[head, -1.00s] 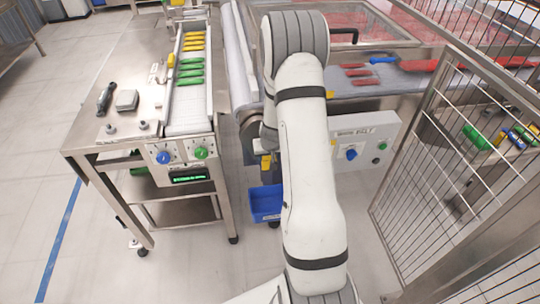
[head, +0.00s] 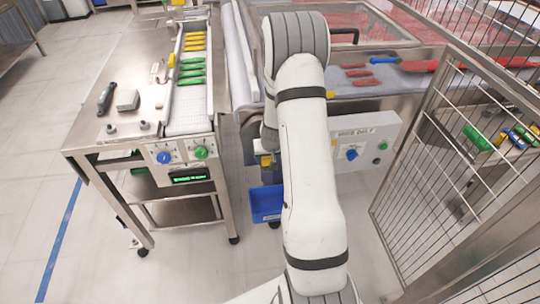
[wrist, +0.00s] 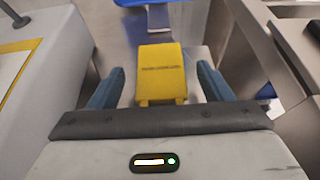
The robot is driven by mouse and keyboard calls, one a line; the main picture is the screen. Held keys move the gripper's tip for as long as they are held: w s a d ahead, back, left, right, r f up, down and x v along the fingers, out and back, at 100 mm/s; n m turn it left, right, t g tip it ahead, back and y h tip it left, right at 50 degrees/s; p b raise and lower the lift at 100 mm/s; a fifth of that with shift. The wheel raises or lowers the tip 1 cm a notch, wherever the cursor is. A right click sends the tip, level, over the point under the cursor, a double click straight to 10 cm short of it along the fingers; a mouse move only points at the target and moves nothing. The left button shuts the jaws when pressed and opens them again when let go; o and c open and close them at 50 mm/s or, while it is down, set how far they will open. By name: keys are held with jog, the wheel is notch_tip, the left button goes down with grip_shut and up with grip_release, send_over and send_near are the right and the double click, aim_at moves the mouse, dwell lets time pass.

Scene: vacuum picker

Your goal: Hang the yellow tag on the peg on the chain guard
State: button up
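The yellow tag (wrist: 161,74) is a blocky yellow piece in the middle of the wrist view, between the two blue fingers of my gripper (wrist: 160,80). A visible gap stands on each side of it, so the fingers are open around or above it; its exact depth is unclear. In the head view a small yellow patch (head: 265,160) shows left of my arm, above a blue bin, and is probably the same tag. My gripper is mostly hidden behind my arm there. I cannot make out the peg or chain guard clearly.
The blue bin (head: 266,203) sits low between the left conveyor table (head: 80,130) and the machine with the control panel (head: 365,142). A wire mesh fence (head: 440,160) stands at right. A metal edge (wrist: 255,60) runs close on the right in the wrist view.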

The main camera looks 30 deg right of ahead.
jog(key=shift+o, duration=0.2)
jog(key=s+a+r+n+p, duration=0.1)
jog(key=s+a+r, duration=0.3)
jog(key=r, duration=0.4)
jog(key=s+a+r+y+p, duration=0.1)
jog(key=s+a+r+p, duration=0.15)
jog(key=r, duration=0.55)
jog(key=s+a+r+n, duration=0.1)
jog(key=s+a+r, duration=0.35)
jog(key=r, duration=0.25)
jog(key=s+a+r, duration=0.2)
jog(key=s+r, duration=0.2)
jog(key=s, duration=0.4)
jog(key=s+a+r+n+g, duration=0.1)
jog(key=s+a+r, duration=0.2)
jog(key=s+r, duration=0.2)
jog(key=s, duration=0.3)
jog(key=shift+s+g, duration=0.2)
jog(key=shift+g, duration=0.1)
jog(key=shift+a, duration=0.1)
